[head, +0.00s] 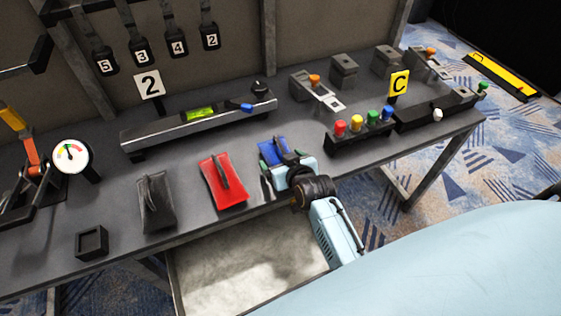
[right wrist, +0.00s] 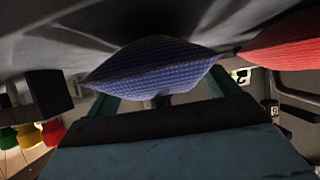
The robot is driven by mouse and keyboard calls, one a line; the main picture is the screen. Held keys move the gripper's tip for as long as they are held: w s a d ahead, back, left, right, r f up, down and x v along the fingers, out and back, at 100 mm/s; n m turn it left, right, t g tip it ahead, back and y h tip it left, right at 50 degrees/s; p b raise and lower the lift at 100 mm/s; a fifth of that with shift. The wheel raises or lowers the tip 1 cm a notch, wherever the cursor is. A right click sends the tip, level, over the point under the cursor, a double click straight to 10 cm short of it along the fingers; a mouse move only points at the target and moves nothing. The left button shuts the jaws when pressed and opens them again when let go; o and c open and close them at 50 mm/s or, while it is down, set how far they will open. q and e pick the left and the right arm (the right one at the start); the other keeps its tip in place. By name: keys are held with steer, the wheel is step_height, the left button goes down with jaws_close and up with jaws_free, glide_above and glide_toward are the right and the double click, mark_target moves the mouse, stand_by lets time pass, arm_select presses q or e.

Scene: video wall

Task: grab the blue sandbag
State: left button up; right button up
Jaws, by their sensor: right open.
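The blue sandbag (head: 272,150) lies on the grey workbench, to the right of the red sandbag. My right gripper (head: 271,158) is over it and hides much of it in the head view. In the right wrist view the blue sandbag (right wrist: 155,68) is between the open green fingers, near the gripper's palm. I cannot tell whether the fingers touch it. My left gripper is not in view.
The red sandbag (head: 222,182) and a black sandbag (head: 155,203) lie to the left. A row of coloured buttons (head: 361,128) stands close on the right. A long rail with a green level (head: 200,115) is behind. An open drawer (head: 240,268) is below the bench edge.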

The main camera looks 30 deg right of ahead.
steer(key=c, duration=1.9)
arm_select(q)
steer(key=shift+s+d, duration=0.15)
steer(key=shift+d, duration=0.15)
arm_select(e)
steer(key=shift+w+r, duration=0.1)
steer(key=shift+r, duration=0.15)
jaws_close()
steer(key=shift+r, duration=0.1)
